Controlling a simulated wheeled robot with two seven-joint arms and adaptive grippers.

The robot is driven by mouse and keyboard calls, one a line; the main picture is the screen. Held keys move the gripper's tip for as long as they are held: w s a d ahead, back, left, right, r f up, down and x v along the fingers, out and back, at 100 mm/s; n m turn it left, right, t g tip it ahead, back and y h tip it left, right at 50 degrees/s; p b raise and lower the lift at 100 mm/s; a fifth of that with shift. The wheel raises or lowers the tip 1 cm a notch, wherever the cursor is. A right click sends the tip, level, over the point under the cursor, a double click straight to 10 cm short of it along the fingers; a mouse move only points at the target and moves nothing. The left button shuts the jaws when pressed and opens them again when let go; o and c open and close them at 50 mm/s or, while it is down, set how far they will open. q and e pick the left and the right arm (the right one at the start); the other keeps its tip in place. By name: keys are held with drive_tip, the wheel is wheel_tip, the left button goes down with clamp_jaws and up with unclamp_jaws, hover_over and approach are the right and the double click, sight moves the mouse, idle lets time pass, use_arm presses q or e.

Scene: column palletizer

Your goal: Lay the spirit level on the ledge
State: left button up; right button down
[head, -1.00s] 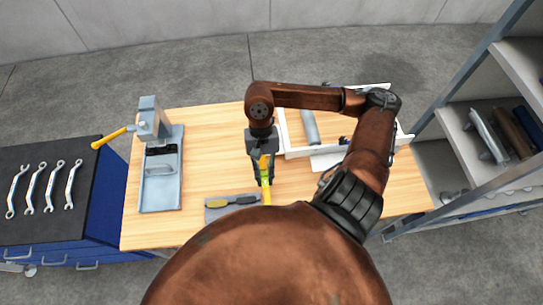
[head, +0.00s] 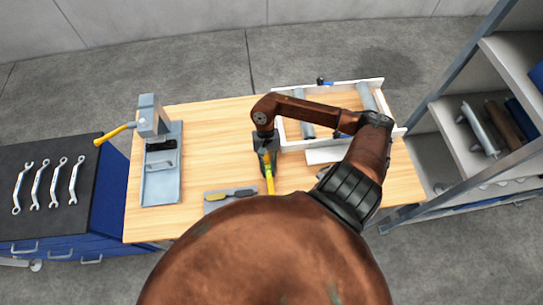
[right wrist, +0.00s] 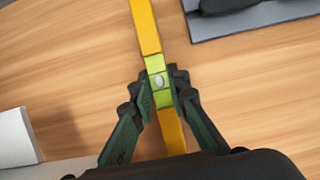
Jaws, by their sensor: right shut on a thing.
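The yellow spirit level (head: 270,184) with a green vial section is in my right gripper (head: 266,168). In the right wrist view the fingers (right wrist: 161,108) are closed on both sides of its green middle (right wrist: 157,73), and the level (right wrist: 145,27) runs lengthwise away from the palm. It is over the wooden table; I cannot tell its height. A low white block (head: 327,156) to the right, possibly the ledge, also shows at the left of the right wrist view (right wrist: 14,140). My left gripper is out of view.
A white-walled frame with grey rollers (head: 307,118) lies behind my right forearm. A grey press with a yellow handle (head: 160,185) stands at left. A grey mat with dark tools (head: 216,206) lies left of the level. Shelving (head: 455,150) is at right.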

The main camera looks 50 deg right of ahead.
drive_tip(key=shift+w+d+r, duration=0.1)
drive_tip(key=shift+w+d, duration=0.4)
drive_tip(key=shift+d, duration=0.4)
drive_tip(key=w+d, duration=0.1)
drive_tip(key=w+d+p, duration=0.1)
drive_tip(key=d, duration=0.1)
drive_tip(key=shift+d, duration=0.1)
drive_tip(key=shift+f+p, duration=0.35)
drive_tip(key=shift+f, duration=0.15)
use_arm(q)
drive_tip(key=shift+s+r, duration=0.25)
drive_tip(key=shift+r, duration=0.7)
use_arm(e)
drive_tip(key=shift+f, duration=0.15)
drive_tip(key=c, duration=2.3)
unclamp_jaws()
drive_tip(key=shift+f, duration=0.15)
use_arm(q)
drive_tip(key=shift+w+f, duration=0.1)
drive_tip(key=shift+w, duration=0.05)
use_arm(e)
drive_tip(key=shift+o, duration=0.7)
